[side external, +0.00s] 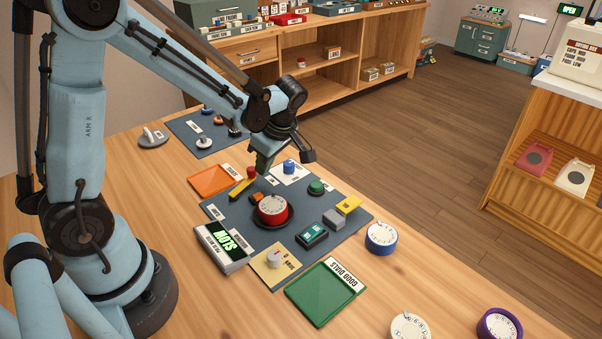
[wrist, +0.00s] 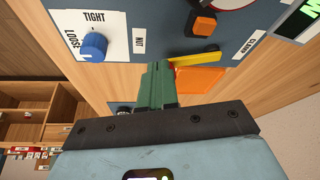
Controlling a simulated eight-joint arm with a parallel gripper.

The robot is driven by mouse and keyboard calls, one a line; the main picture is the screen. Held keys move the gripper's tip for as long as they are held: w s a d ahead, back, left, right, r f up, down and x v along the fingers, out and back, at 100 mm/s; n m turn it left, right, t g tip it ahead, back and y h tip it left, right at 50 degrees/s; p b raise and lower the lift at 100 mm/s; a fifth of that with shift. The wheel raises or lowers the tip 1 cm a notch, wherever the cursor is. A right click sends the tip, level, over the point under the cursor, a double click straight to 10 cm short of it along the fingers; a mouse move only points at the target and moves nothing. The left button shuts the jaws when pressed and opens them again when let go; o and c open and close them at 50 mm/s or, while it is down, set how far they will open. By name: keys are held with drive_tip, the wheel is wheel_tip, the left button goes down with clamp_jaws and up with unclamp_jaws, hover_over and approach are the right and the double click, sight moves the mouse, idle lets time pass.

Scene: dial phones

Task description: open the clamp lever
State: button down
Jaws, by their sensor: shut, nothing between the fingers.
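The clamp lever is a yellow bar (side external: 240,189) on the dark grey mat, with a red knob (side external: 251,171) at its far end in the side view. In the wrist view the yellow bar (wrist: 196,60) lies just right of my fingertips, near the CLAMP label (wrist: 248,45). My gripper (side external: 262,164) has green fingers, shut and empty, pointing down beside the knob end. In the wrist view the shut fingers (wrist: 158,68) partly hide that end. I cannot tell whether they touch the lever.
A blue NUT knob (side external: 289,167) stands on a white plate behind my gripper. An orange tray (side external: 213,180) lies left of the lever. A green tray (side external: 325,293) is at the front.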

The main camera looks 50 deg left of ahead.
drive_tip(key=shift+s+d, duration=0.35)
drive_tip(key=shift+s, duration=0.05)
drive_tip(key=w+v, duration=0.1)
drive_tip(key=v, duration=0.9)
drive_tip(key=shift+a, duration=0.3)
